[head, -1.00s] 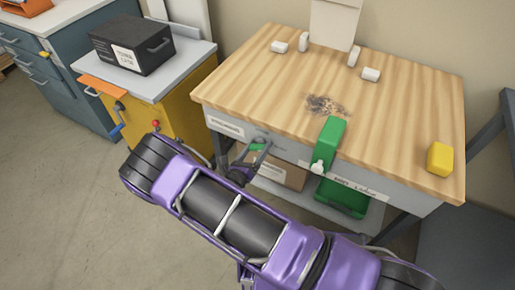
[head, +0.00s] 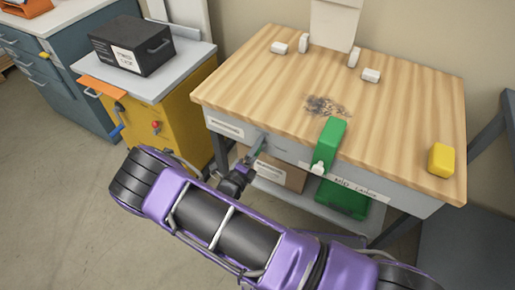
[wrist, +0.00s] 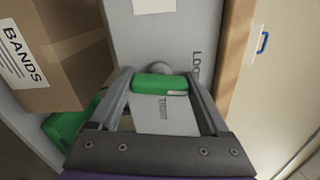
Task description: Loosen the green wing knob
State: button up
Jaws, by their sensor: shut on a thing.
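The green wing knob (wrist: 160,83) is a rounded green bar with a pale mark near its right end. It is on the grey front panel (wrist: 158,40) of the wood-topped bench (head: 400,100). My gripper (wrist: 160,80) has one finger at each end of the knob and is shut on it. A round grey part shows just behind the knob. A label beside the knob reads "TIGHT", and letters like "LOO" stand to its right. In the head view my gripper (head: 252,158) is at the bench front, left of centre, and largely hides the knob.
A cardboard box marked BANDS (wrist: 60,55) is close left of my gripper in the wrist view. A green bin (head: 343,198) is on the lower shelf. A yellow cabinet (head: 165,125) stands left; open floor lies before it.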

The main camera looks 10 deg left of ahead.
jog(key=shift+s+f+n, duration=0.1)
jog(key=shift+n, duration=0.8)
jog(key=o, duration=1.2)
jog(key=v, duration=1.7)
jog(key=shift+s+a, duration=0.1)
jog(key=shift+s, duration=0.05)
